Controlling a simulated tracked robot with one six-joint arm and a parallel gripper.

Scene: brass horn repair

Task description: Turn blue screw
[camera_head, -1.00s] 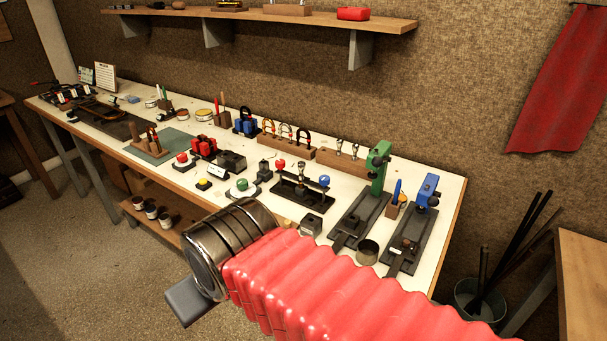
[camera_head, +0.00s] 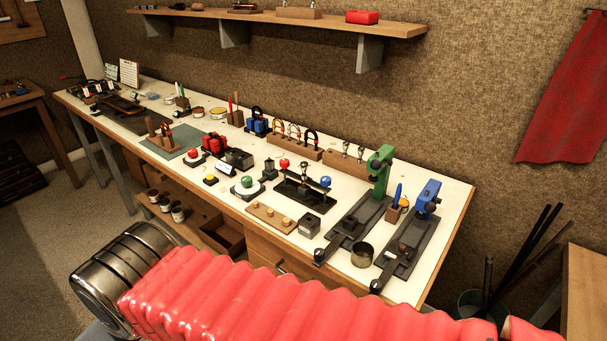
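A blue round knob (camera_head: 326,182) stands at the right end of a black stand (camera_head: 305,194) near the middle of the bench. It is the likeliest blue screw, but it is too small to tell for sure. A red knob (camera_head: 284,163) is at the stand's other end. A blue-headed device (camera_head: 428,195) stands on a dark base at the right end of the bench. My red-sleeved arm with its metal collar crosses the bottom of the view. My gripper's fingers do not show. My arm is in front of the bench, apart from the knob.
A green-headed device (camera_head: 379,170) stands beside the blue-headed one. A metal cup (camera_head: 362,254) and a dark block (camera_head: 309,224) are near the front edge. A wooden strip with round pegs (camera_head: 270,217) lies left of the block. A shelf (camera_head: 290,17) hangs above.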

